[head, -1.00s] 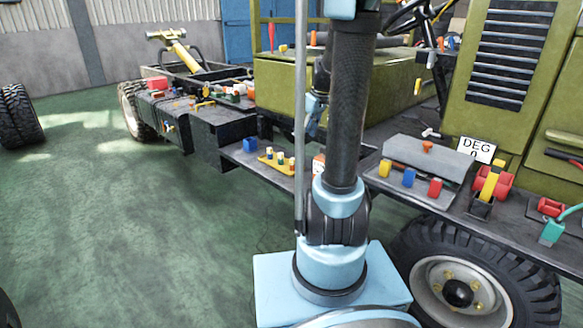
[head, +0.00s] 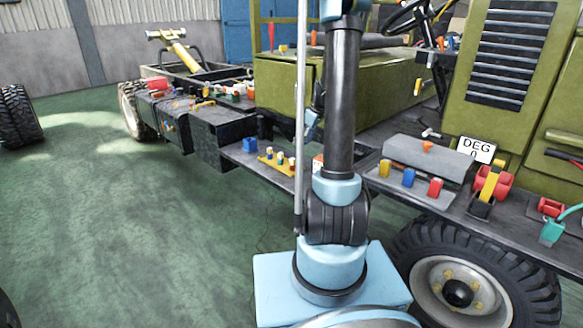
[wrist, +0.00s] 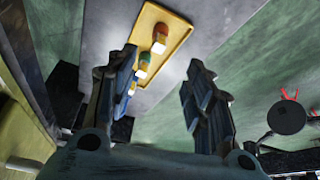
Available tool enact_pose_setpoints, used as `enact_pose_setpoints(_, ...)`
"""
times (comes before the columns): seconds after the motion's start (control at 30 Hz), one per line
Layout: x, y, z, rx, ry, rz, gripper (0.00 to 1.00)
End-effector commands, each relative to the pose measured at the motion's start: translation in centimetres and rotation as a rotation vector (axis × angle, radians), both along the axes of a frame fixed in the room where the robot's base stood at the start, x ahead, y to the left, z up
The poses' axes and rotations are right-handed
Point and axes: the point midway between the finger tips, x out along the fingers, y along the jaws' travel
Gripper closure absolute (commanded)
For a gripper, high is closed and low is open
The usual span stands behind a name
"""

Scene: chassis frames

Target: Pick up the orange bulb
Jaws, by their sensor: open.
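An orange-topped bulb (wrist: 160,31) with a pale base stands in a yellow tray (wrist: 178,48) at the top of the wrist view. The head view does not clearly show my gripper.
A blue block (head: 250,145) sits left of the tray. Right of my arm are a grey box (head: 425,160), yellow, blue and red blocks, and a front wheel (head: 480,275). Green floor (head: 130,230) is open at left.

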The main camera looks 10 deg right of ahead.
Motion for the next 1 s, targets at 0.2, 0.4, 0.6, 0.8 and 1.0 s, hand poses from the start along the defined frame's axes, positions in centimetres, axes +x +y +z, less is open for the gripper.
enact_pose_setpoints(0.2, 0.8, 1.0, -3.0, 0.000, 0.000, 0.000, 0.53)
enact_pose_setpoints(0.4, 1.3, 1.7, -5.0, 0.000, 0.000, 0.001, 0.53)
enact_pose_setpoints(0.6, 1.5, 1.9, -5.7, 0.000, 0.000, 0.000, 0.53)
enact_pose_setpoints(0.8, 2.1, 2.6, -7.3, -0.001, 0.001, 0.000, 0.53)
enact_pose_setpoints(1.0, 2.8, 3.3, -9.4, -0.001, 0.000, 0.001, 0.53)
